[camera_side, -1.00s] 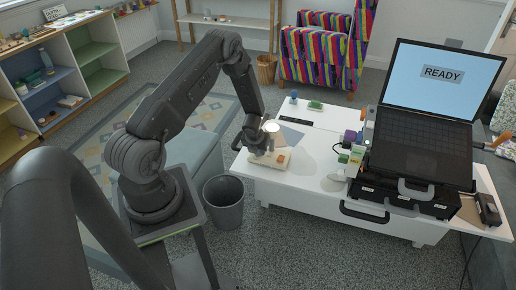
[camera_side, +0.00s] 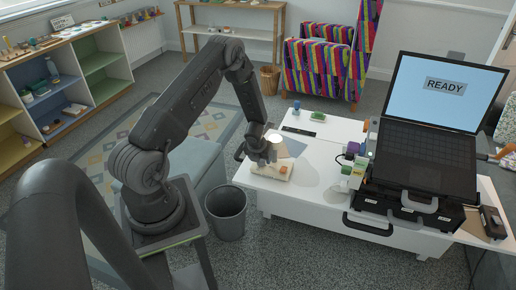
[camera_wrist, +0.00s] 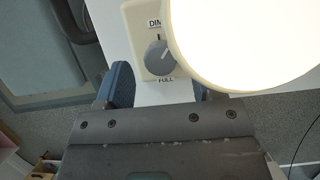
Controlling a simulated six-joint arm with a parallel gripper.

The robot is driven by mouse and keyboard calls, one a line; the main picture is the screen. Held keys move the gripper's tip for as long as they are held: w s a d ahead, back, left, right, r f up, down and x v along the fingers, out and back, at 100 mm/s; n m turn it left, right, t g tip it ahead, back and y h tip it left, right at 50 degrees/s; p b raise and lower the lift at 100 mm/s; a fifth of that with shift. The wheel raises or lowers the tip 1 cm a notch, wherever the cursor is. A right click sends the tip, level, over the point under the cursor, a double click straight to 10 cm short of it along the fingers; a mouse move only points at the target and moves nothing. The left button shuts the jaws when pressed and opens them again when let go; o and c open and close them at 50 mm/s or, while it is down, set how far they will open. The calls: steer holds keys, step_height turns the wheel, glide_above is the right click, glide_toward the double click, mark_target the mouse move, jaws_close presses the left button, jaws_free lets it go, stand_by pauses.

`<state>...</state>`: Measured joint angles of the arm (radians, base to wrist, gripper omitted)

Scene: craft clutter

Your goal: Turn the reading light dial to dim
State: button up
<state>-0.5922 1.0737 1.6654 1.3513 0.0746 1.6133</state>
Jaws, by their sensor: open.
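The reading light (camera_side: 275,139) stands on the left end of the white table, its round lit head beside my gripper. In the wrist view its cream head (camera_wrist: 245,40) fills the upper right. The grey dial (camera_wrist: 158,60) sits on the cream base (camera_wrist: 132,22), with DIM printed above it and FULL below. A pale line on the dial slants to the upper right. My gripper (camera_wrist: 160,90) is open, its blue-padded fingers apart on either side of the dial's lower end in that view. Whether they touch it cannot be told. In the side view my gripper (camera_side: 262,155) hides the dial.
A laptop (camera_side: 425,130) reading READY stands on a black case on the right of the white table (camera_side: 310,200). Small coloured blocks (camera_side: 354,165) lie left of it. A grey bin (camera_side: 226,212) stands on the floor. The table's middle is mostly clear.

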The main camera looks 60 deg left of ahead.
steer(key=v, duration=1.2)
steer(key=a+m+h, duration=0.6)
steer(key=a+m, duration=0.1)
steer(key=m, duration=0.8)
steer(key=shift+t, duration=0.4)
steer(key=x, duration=0.9)
steer(key=s+x, duration=0.1)
steer(key=x, duration=0.3)
steer(key=shift+w+a+f, duration=0.1)
steer(key=shift+a+f, duration=0.05)
steer(key=shift+f, duration=0.3)
steer(key=c, duration=0.9)
